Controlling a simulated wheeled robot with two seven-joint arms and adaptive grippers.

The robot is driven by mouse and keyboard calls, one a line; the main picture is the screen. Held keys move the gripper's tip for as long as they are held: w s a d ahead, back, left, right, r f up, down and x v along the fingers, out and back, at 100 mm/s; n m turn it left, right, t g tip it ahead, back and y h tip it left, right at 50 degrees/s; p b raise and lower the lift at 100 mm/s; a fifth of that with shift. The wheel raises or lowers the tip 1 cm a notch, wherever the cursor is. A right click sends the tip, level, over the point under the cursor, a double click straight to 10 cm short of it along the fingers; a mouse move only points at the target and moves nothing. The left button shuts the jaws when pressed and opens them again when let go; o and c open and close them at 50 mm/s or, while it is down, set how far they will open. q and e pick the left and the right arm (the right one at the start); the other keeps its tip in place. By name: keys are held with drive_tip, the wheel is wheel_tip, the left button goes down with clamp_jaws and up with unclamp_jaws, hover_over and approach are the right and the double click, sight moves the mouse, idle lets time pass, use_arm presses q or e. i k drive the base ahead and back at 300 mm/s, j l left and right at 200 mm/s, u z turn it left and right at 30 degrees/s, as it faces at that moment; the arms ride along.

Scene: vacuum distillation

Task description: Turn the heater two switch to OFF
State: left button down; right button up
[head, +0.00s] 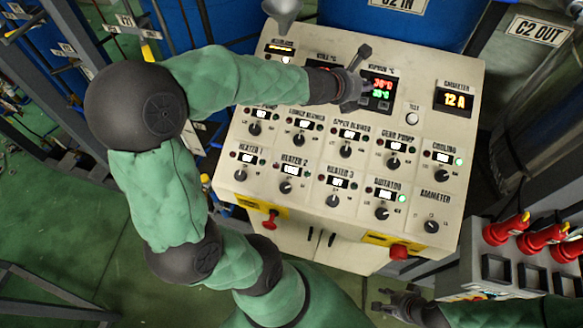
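The heater two switch (286,187) is a black knob in the lower row of the cream control panel (240,190), under the "HEATER 2" label and a small lit display (291,171). Its exact pointer direction is too small to tell. My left gripper (364,76) is over the upper part of the panel, beside the vapour temperature display and up and to the right of the heater two switch. Its fingers are spread and hold nothing. My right gripper (377,300) is low in the view, in front of the panel, with its fingers apart and empty.
The heater one knob (241,175) and heater three knob (333,201) flank the heater two switch. More knobs fill the row above. Red emergency buttons (270,221) (399,252) sit on the front edge. A box with red plugs (503,230) stands at the right.

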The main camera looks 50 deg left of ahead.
sight(285, 188)
drive_tip(key=k+j, duration=0.1)
drive_tip(key=k, duration=0.9)
